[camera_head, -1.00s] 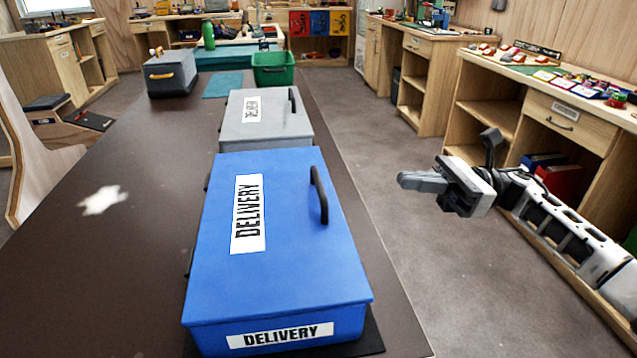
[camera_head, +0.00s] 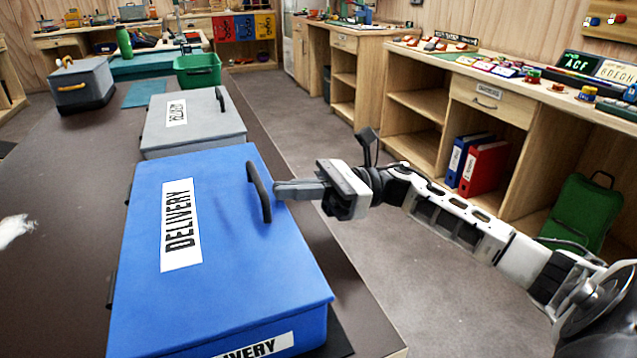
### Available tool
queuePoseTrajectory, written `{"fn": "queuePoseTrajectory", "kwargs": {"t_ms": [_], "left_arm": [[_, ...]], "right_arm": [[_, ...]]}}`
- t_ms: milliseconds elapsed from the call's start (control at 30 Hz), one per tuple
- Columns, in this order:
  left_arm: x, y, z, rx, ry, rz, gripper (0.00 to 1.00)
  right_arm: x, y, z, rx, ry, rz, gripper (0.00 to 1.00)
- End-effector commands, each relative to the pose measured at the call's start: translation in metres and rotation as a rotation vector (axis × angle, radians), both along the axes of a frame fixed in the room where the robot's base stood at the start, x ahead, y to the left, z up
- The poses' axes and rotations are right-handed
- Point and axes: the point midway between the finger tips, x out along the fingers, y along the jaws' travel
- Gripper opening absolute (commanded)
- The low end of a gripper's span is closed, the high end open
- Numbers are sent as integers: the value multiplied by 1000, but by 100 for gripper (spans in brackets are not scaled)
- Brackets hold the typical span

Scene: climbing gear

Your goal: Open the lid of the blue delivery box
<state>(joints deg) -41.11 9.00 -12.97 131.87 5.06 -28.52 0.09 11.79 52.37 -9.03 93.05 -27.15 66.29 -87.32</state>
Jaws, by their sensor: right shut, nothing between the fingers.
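The blue delivery box (camera_head: 225,225) stands on the dark table with its lid down. A white "DELIVERY" label (camera_head: 180,226) lies on the lid. A black bar handle (camera_head: 259,192) stands up near the lid's right edge. My right gripper (camera_head: 278,189) is shut and empty, reaching in from the right. Its fingertips are right beside the handle's right side; I cannot tell whether they touch it. My left gripper is not in view.
A grey delivery box (camera_head: 195,120) stands just behind the blue one. A green bin (camera_head: 198,71) and a dark grey case (camera_head: 81,84) are farther back on the table (camera_head: 60,190). Wooden shelving (camera_head: 415,108) runs along the right, with clear floor between.

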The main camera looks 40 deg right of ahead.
Motion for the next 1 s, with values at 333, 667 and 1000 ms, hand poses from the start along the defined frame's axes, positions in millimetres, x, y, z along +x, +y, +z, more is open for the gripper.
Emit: {"fn": "queuePoseTrajectory", "kwargs": {"t_ms": [333, 667, 1000], "left_arm": [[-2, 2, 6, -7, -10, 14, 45], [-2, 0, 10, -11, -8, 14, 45], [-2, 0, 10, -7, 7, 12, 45]], "right_arm": [[4, 13, 3, 1, 0, -1, 0], [5, 12, 7, -14, 3, -3, 0], [10, 10, 21, -72, 17, -13, 0]]}}
